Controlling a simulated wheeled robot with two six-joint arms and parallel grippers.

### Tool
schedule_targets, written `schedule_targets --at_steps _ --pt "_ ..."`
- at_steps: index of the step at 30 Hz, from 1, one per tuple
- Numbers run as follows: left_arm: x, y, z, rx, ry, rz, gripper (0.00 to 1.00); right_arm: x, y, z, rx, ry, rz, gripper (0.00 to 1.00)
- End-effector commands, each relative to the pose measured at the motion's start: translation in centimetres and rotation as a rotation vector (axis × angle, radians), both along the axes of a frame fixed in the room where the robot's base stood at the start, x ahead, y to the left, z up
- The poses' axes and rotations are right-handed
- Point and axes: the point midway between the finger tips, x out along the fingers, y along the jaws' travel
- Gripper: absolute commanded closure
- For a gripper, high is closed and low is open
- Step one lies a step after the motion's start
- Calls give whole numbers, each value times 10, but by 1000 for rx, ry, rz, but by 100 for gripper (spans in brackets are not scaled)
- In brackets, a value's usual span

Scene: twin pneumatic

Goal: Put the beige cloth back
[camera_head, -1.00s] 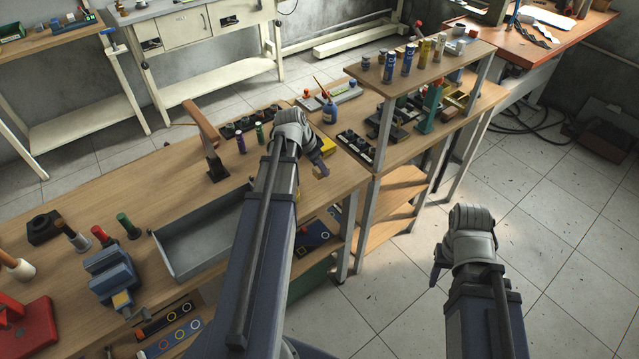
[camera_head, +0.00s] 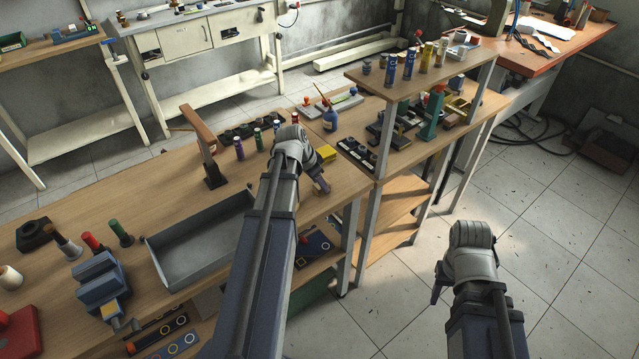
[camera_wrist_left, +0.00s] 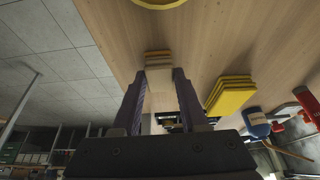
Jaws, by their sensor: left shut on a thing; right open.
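My left gripper (camera_head: 321,186) is over the right end of the near wooden bench, pointing down toward its top. In the left wrist view its two dark fingers (camera_wrist_left: 159,88) are shut on the beige cloth (camera_wrist_left: 158,75), a small pale folded piece. A tan layered edge (camera_wrist_left: 157,55) shows just beyond the fingertips; I cannot tell whether it is part of the cloth. In the head view the cloth is mostly hidden by the gripper. My right gripper (camera_head: 439,290) is open and empty, held over the tiled floor.
A yellow folded stack (camera_wrist_left: 231,95) lies beside the left gripper, with a blue bottle (camera_wrist_left: 257,122) beyond; the bottle also shows in the head view (camera_head: 330,119). A yellow ring (camera_wrist_left: 160,2) is at the wrist view's top edge. A grey tray (camera_head: 200,250) stands left of my left arm.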

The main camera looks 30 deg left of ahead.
Motion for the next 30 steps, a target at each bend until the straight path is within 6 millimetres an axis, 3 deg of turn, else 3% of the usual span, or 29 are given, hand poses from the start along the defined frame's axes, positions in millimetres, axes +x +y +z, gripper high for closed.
schedule_targets --at_steps 1,8,20,30 --pt "0 0 -1 0 0 0 54 0 0 -1 0 0 0 50" --pt "0 0 0 0 0 0 28 0 0 0 0 0 0 50" --pt "0 0 4 0 0 0 27 0 0 4 0 0 0 50" --pt "-12 5 38 0 0 1 27 0 0 38 0 0 0 50"
